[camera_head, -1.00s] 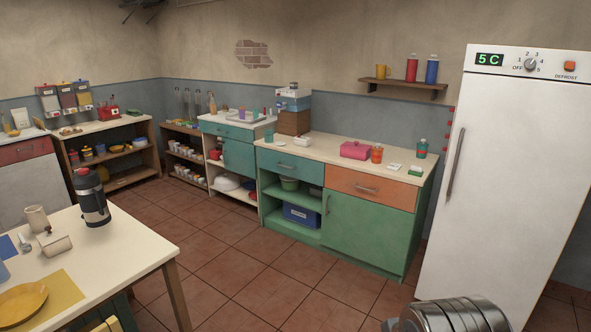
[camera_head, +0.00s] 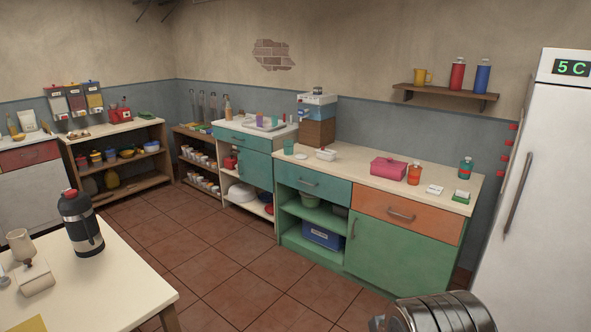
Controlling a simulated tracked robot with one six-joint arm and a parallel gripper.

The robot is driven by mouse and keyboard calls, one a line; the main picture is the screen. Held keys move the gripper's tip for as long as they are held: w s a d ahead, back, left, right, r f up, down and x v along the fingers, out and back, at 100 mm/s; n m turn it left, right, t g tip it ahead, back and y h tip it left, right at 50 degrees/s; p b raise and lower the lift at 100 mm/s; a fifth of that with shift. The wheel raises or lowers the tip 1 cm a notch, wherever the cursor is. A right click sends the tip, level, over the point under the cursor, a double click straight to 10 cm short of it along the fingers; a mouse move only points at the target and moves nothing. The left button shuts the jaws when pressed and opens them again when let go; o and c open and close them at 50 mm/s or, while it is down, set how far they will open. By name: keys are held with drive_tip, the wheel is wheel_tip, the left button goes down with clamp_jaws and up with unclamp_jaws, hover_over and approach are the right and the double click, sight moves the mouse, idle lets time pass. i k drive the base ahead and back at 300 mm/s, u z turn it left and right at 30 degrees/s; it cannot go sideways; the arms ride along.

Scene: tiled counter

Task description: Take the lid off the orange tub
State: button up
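A small orange container (camera_head: 414,174) stands upright on the cream counter top, to the right of a pink box (camera_head: 388,168). It is the nearest match to an orange tub; at this size I cannot tell whether it has a lid. A few small coloured tubs stand on the left shelf (camera_head: 110,155), too small to make out their lids. My gripper is not in view. Only a grey ribbed metal part, which seems to be my arm, shows at the bottom right.
The counter (camera_head: 345,172) has green doors and an orange drawer (camera_head: 402,213). A teal bottle (camera_head: 465,168) and small cards are at its right. A white fridge (camera_head: 545,190) stands right. A table (camera_head: 95,285) with a flask (camera_head: 80,222) is front left. Tiled floor between is clear.

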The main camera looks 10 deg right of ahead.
sight(416, 167)
drive_tip(key=z, duration=0.05)
drive_tip(key=i, duration=2)
drive_tip(key=z, duration=0.3)
drive_tip(key=i, duration=0.85)
drive_tip(key=z, duration=0.4)
drive_tip(key=i, duration=1.05)
drive_tip(key=z, duration=0.2)
